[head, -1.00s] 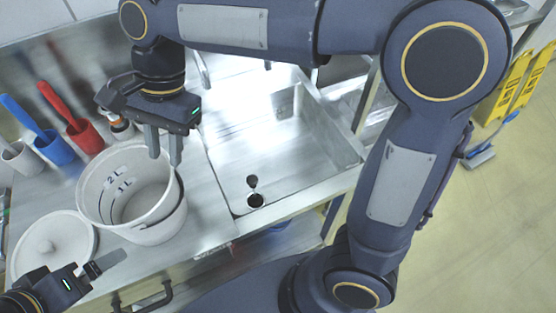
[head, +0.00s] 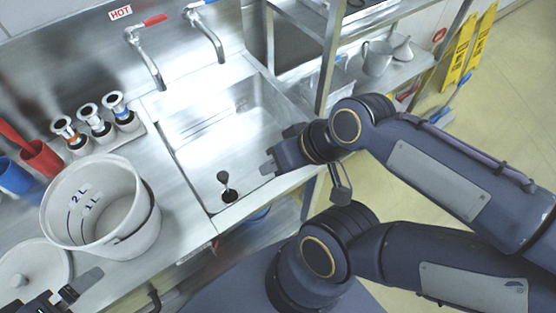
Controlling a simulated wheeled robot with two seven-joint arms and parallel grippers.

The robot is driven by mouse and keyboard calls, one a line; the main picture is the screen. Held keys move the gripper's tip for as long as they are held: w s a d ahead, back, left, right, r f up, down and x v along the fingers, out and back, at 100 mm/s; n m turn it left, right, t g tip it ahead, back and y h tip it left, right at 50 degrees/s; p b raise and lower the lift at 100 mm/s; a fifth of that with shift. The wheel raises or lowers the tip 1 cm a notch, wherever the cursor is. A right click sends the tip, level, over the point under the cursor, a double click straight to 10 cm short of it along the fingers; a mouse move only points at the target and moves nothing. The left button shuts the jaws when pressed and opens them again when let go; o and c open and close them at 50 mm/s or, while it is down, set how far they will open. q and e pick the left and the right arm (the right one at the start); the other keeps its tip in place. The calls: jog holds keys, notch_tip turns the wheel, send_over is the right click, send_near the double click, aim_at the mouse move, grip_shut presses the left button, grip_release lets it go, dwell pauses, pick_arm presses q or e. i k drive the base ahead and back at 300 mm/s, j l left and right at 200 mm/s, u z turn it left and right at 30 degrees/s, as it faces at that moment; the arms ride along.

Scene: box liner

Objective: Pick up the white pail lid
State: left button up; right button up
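The white pail lid (head: 38,262), a round disc with a small knob, lies on the steel counter at the far left, beside the white pail (head: 85,225). Its lower part is cut off by the frame edge and my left gripper. My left gripper (head: 50,292) is at the bottom left corner, over the lid's near edge, with its fingers apart; whether it touches the lid cannot be told. My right gripper (head: 268,162) is empty, with its fingers apart, above the front right rim of the sink, well away from the lid.
The open pail stands right of the lid, with 1 L and 2 L marks inside. The sink (head: 225,135) is right of the pail. Yellow signs (head: 468,45) stand on the floor.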

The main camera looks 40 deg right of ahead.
aim_at(34, 266)
jog(key=j+u, duration=0.3)
jog(key=u, duration=0.15)
jog(key=j+u, duration=0.35)
jog(key=u, duration=0.15)
jog(key=j+z, duration=0.4)
jog(key=k+j+z, duration=0.1)
jog(key=j+z, duration=0.25)
jog(key=k+j+z, duration=0.1)
jog(key=j+z, duration=0.3)
jog(key=k+j+z, duration=0.2)
jog(key=j+z, duration=0.15)
jog(key=k+j+z, duration=0.2)
jog(key=j+z, duration=0.2)
jog(key=i+j+z, duration=0.1)
jog(key=j+z, duration=0.35)
jog(key=i+j+z, duration=0.1)
jog(key=j+z, duration=0.8)
